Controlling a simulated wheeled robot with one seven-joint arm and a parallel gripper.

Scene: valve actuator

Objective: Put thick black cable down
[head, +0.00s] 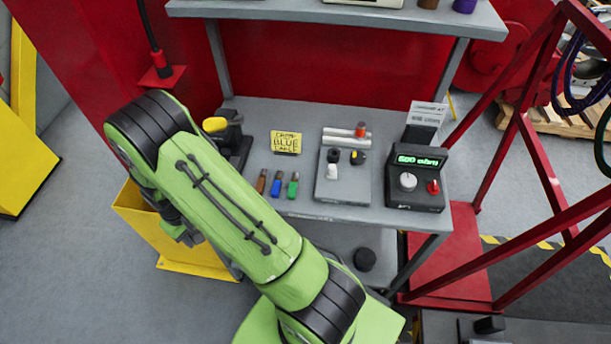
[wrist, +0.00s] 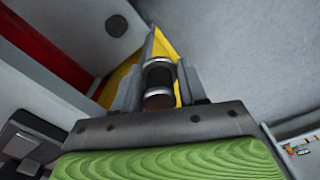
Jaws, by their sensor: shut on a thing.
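The thick black cable (wrist: 159,76) shows in the wrist view as a short dark cylinder with silver bands. My gripper (wrist: 160,88) is shut on it, with a grey finger on either side. A yellow bin (wrist: 122,78) lies behind the fingers in the wrist view. The bin also shows in the head view (head: 150,222), on the floor left of the workbench, partly covered by my green arm. I cannot tell how high the cable is above the bin.
The grey workbench (head: 255,115) holds brown, blue and green cable pieces (head: 277,184), a yellow note (head: 286,143), a grey fixture plate (head: 343,185) and a meter with a green display (head: 417,180). A black clamp tool (head: 232,140) stands at its left edge. Red frame bars (head: 510,150) rise at right.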

